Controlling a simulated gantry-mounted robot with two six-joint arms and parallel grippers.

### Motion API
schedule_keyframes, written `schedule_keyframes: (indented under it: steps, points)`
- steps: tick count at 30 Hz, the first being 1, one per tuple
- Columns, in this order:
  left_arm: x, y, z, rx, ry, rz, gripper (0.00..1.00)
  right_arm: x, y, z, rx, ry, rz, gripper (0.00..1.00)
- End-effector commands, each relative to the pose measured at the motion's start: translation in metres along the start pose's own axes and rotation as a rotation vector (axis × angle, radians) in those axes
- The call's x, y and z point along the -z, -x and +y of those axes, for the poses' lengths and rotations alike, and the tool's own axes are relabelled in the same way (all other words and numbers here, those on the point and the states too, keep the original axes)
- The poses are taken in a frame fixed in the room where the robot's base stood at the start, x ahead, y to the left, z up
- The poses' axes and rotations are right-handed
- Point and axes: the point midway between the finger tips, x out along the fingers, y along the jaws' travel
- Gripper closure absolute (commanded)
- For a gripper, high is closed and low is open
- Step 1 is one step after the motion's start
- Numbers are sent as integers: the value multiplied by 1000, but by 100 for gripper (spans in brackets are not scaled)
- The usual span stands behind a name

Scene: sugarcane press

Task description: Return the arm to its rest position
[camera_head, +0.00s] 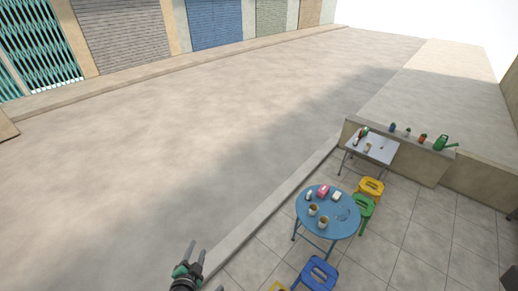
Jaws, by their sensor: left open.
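My left gripper (195,251) shows at the bottom edge, left of centre. Its two fingers point up in the picture and stand apart, with nothing between them. It is over the pavement edge, to the left of the blue round table and apart from it. Only the gripper end shows; the rest of the left arm is hidden below the frame. My right gripper cannot be made out. A small grey tip at the bottom edge beside the left gripper is too cut off to name.
A blue round table (312,229) holds cups and small items. Yellow (371,187), green (363,207) and blue (319,273) stools stand around it. A metal table (381,153) stands by a low wall (424,168) with bottles and a green watering can (443,143). The road (190,130) is clear.

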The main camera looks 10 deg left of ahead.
Motion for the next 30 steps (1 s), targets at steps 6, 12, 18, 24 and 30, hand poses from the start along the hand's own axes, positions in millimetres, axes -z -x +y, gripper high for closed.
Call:
schedule_keyframes:
  steps: [6, 12, 18, 24, 30]
  points:
    - [152, 23, -128, 200, 127, 274, 53, 0, 0, 0, 0, 0, 0, 50]
    - [270, 102, -237, 345, 289, 553, 53, 0, 0, 0, 0, 0, 0, 50]
    - [354, 230, -328, 436, 477, 877, 53, 0, 0, 0, 0, 0, 0, 50]
    - [383, 370, -377, 434, 658, 1204, 53, 0, 0, 0, 0, 0, 0, 50]
    - [377, 412, -370, 267, 816, 1312, 53, 0, 0, 0, 0, 0, 0, 50]
